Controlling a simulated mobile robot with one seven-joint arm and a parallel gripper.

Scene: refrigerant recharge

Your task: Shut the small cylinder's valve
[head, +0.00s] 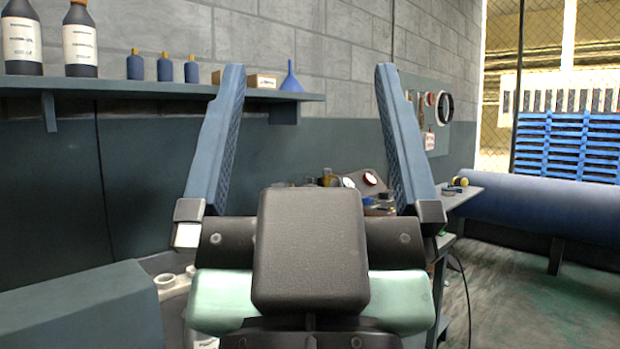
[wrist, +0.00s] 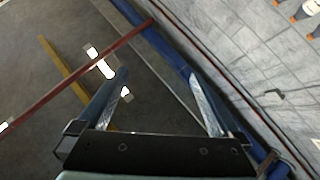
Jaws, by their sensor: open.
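My gripper (head: 310,72) fills the middle of the head view, its two blue fingers pointing up and spread wide. It is open with nothing between the fingers. It also shows open and empty in the wrist view (wrist: 157,75), which looks up toward the ceiling. I cannot clearly make out the small cylinder or its valve in either view. A pale, rounded thing with a raised collar (head: 172,284) shows at lower left, partly hidden behind my gripper; I cannot tell whether it is a cylinder. Behind the right finger, gauges (head: 370,178) show among clutter, partly covered.
A wall shelf (head: 170,88) holds dark bottles (head: 79,42), small blue bottles and a blue funnel (head: 291,78). A grey-blue box-like surface (head: 80,308) stands at lower left. A worktop (head: 462,193) and a large blue horizontal tank (head: 550,210) are at right. Open floor (head: 520,310) shows at lower right.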

